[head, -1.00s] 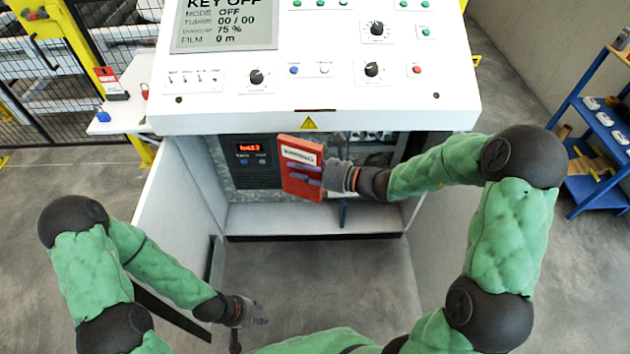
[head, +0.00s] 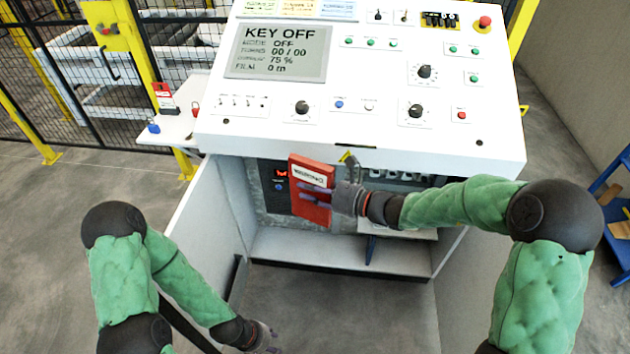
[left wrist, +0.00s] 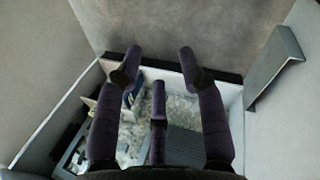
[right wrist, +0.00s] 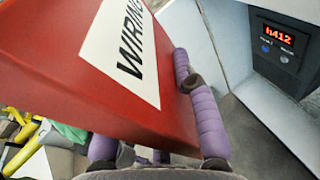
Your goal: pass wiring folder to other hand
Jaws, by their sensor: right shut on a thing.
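The red wiring folder (head: 311,190) with a white label stands upright in front of the open cabinet below the control panel. My right gripper (head: 328,196) is shut on it from the right. In the right wrist view the folder (right wrist: 95,70) fills the upper left, with purple fingers (right wrist: 195,100) against its edge. My left gripper (head: 270,342) is low in the head view, below and left of the folder, apart from it and empty. In the left wrist view its fingers (left wrist: 158,90) are spread with nothing between them.
The white control panel (head: 365,125) overhangs the cabinet. The open cabinet door (head: 205,225) stands at left, between my left arm and the opening. The cabinet's lower ledge (head: 340,250) lies below the folder. A small display unit (head: 275,187) sits behind it. Grey floor in front is clear.

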